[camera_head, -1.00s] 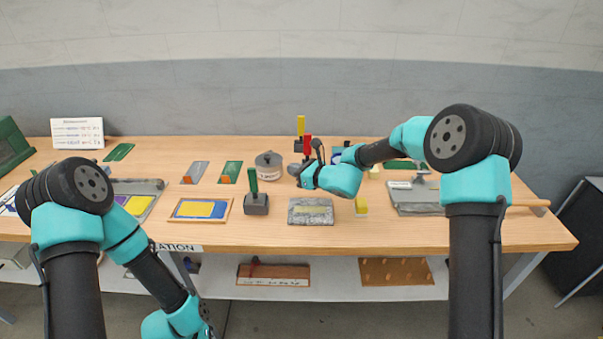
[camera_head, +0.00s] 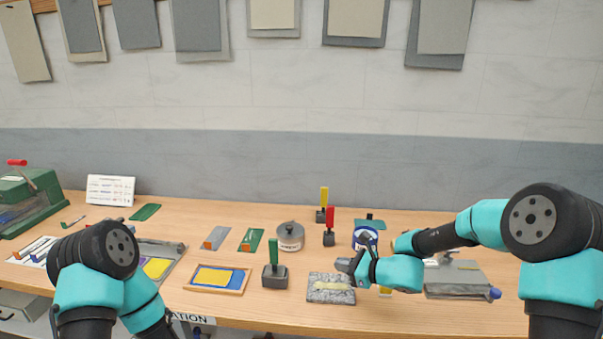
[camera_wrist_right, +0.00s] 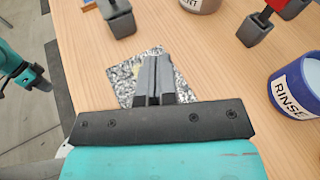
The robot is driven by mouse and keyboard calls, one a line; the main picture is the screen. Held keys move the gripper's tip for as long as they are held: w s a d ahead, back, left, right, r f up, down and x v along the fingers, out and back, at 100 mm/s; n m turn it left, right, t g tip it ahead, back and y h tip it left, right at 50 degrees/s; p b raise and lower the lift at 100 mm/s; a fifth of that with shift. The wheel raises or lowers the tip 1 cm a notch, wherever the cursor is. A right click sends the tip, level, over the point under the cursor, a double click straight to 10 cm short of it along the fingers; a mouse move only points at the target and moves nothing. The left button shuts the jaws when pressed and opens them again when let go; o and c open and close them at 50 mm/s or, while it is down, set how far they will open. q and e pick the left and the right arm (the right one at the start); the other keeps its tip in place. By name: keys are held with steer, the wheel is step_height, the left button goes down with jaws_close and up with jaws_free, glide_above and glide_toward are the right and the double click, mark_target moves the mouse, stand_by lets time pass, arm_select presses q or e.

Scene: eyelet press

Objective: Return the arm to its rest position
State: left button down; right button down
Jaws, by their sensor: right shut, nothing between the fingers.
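My right gripper (camera_head: 346,265) is above the front of the table, over the right edge of a speckled grey slab (camera_head: 330,297) with a pale yellowish patch on it. In the right wrist view the two fingers (camera_wrist_right: 154,75) lie together with nothing between them, over the slab (camera_wrist_right: 183,93). My right arm comes in from the right of the head view. My left arm shows at the lower left; its gripper is outside the frame.
A green-handled block (camera_head: 275,275), a grey pot (camera_head: 290,237), red-handled (camera_head: 329,238) and yellow-handled (camera_head: 321,213) tools and a blue rinse tub (camera_head: 365,238) stand nearby. A framed tray (camera_head: 243,290) lies left; a grey plate fixture (camera_head: 460,280) lies right.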

steer(key=s+d+f+n+g, duration=0.1)
steer(key=s+d, duration=0.2)
steer(key=s, duration=0.1)
steer(key=s+d+f+n+g, duration=0.1)
steer(key=s+d+n, duration=0.1)
steer(key=s+d, duration=0.1)
steer(key=s+d+f+n+g+h, duration=0.1)
steer(key=s+d+n+g, duration=0.1)
steer(key=s, duration=0.3)
steer(key=shift+s+d+f, duration=0.1)
steer(key=shift+d+f, duration=0.2)
steer(key=shift+d, duration=0.5)
steer(key=s+d+f+n+g+h, duration=0.1)
steer(key=s+d+f+n+g, duration=0.2)
steer(key=s, duration=0.4)
steer(key=s+a+f+n+h, duration=0.1)
steer(key=s+f+n+h, duration=0.1)
steer(key=f, duration=0.6)
steer(key=s+a+f+n+h, duration=0.1)
steer(key=s+f+n+h, duration=0.1)
steer(key=s+f+n, duration=0.2)
steer(key=s+a+f+n+h, duration=0.1)
steer(key=s+f+n+h, duration=0.1)
steer(key=f+n, duration=0.5)
step_height(320, 180, down, 5)
steer(key=shift+s+a+r+n+g, duration=0.1)
steer(key=shift+s+a+n+g, duration=0.2)
steer(key=shift+s, duration=0.4)
